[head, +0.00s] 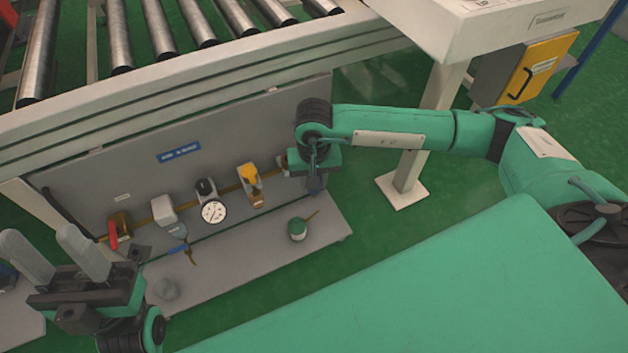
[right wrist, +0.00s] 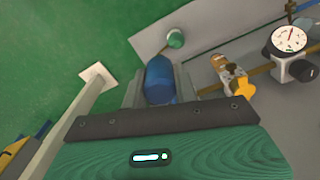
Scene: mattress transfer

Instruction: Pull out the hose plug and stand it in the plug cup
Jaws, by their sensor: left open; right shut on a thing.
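My right gripper (head: 316,186) is at the right end of the pipe panel, pointing down. In the right wrist view its fingers are shut on a blue rounded piece, which I take as the hose plug (right wrist: 160,80). The pipe runs up to the gripper's side; whether the plug still sits in its fitting is hidden. A small green-topped pot with a thin stick (head: 297,229) stands on the shelf below. A grey round cup-like piece (head: 165,289) stands at the shelf's left; I cannot tell which is the plug cup. My left gripper (head: 42,240) is open and empty, at the lower left.
The panel carries a yellow-handled valve (head: 250,178), a round gauge (head: 213,212), a grey box (head: 162,210) and a red-handled valve (head: 115,236). The grey shelf (head: 240,258) has bare room in its middle. A roller conveyor (head: 120,40) and a white post (head: 425,125) stand nearby.

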